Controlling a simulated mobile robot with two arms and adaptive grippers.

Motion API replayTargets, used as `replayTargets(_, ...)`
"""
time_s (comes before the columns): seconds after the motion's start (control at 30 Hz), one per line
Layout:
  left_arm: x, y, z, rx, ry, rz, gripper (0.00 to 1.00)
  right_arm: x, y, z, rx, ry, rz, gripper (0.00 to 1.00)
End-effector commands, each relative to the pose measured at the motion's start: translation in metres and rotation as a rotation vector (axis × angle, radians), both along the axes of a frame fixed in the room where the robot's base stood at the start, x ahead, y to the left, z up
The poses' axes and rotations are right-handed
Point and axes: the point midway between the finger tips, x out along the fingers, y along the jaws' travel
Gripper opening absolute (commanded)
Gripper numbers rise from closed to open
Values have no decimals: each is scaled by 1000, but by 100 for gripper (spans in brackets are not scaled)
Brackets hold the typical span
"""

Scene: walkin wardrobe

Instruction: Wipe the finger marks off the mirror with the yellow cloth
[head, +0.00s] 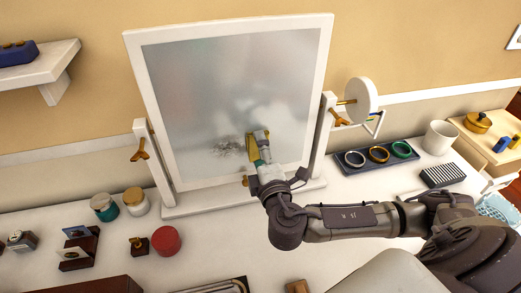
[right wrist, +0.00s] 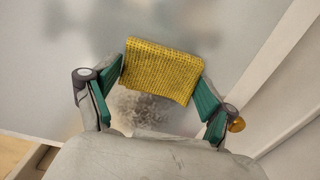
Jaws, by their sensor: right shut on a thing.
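The mirror (head: 195,95) stands tilted in a white frame on the white table, its glass cloudy. A dark, speckled patch of finger marks (head: 229,148) lies low on the glass, left of my right gripper (head: 260,153). The patch also shows in the right wrist view (right wrist: 150,108), partly below the cloth. My right gripper is shut on the yellow cloth (right wrist: 163,70), which spans between its green finger pads in front of the glass. In the head view only slivers of the cloth (head: 251,147) show. I cannot tell whether it touches the glass. My left gripper is out of view.
Two jars (head: 136,200) and a red round box (head: 166,241) stand left of the mirror. On the right are a dark tray (head: 376,155) with three rings, a white cup (head: 439,137) and a striped box (head: 442,175).

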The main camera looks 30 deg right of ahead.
Motion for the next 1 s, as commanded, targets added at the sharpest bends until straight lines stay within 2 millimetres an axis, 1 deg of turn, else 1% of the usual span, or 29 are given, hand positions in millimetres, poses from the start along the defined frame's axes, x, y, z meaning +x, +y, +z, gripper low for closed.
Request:
replayTargets(0.03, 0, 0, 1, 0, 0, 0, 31, 2, 5, 1, 4, -2, 1, 56)
replayTargets(0.3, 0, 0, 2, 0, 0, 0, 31, 9, 27, 1, 3, -1, 1, 56)
replayTargets(0.57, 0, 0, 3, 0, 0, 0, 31, 12, 36, 1, 2, -2, 1, 56)
replayTargets(0.9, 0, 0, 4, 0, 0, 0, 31, 19, 64, 1, 2, -1, 1, 56)
replayTargets(1.0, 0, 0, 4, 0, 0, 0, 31, 20, 69, 1, 2, -1, 1, 56)
